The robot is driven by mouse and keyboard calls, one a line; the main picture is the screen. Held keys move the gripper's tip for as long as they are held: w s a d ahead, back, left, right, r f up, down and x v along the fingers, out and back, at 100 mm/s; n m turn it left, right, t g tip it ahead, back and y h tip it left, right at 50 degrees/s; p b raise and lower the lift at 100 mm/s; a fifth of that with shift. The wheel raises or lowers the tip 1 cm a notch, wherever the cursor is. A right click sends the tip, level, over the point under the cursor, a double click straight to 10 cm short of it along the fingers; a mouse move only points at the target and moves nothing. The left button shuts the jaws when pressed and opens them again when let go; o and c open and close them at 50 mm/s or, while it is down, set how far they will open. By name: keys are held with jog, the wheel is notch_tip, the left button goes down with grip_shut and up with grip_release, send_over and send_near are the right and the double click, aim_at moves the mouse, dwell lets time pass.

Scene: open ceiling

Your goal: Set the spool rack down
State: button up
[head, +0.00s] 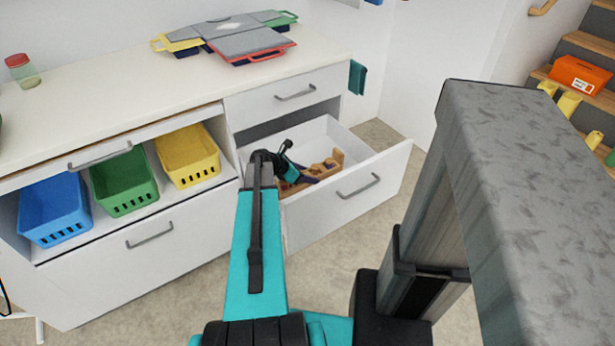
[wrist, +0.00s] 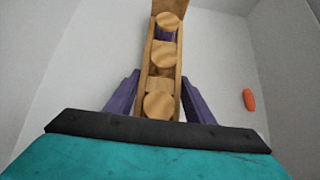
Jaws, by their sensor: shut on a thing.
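The spool rack (head: 330,166) is a wooden holder with several round spool ends, inside the open lower drawer (head: 343,190). In the wrist view the rack (wrist: 152,82) runs lengthwise away from me between the purple fingers of my gripper (wrist: 160,92). My gripper, also in the head view (head: 288,172), is shut on the rack's sides. I cannot tell whether the rack's underside touches the drawer floor. My arm hides part of the drawer's left side.
An orange object (wrist: 249,100) lies in the drawer, right of the rack. Blue (head: 55,208), green (head: 124,183) and yellow (head: 188,156) baskets fill the shelf at left. Closed cases (head: 250,43) and a jar (head: 22,72) stand on the counter (head: 120,93).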

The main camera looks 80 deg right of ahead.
jog(key=o, duration=1.3)
jog(key=shift+c, duration=0.2)
jog(key=p+v, duration=0.1)
jog(key=v, duration=1.1)
jog(key=shift+r, duration=0.15)
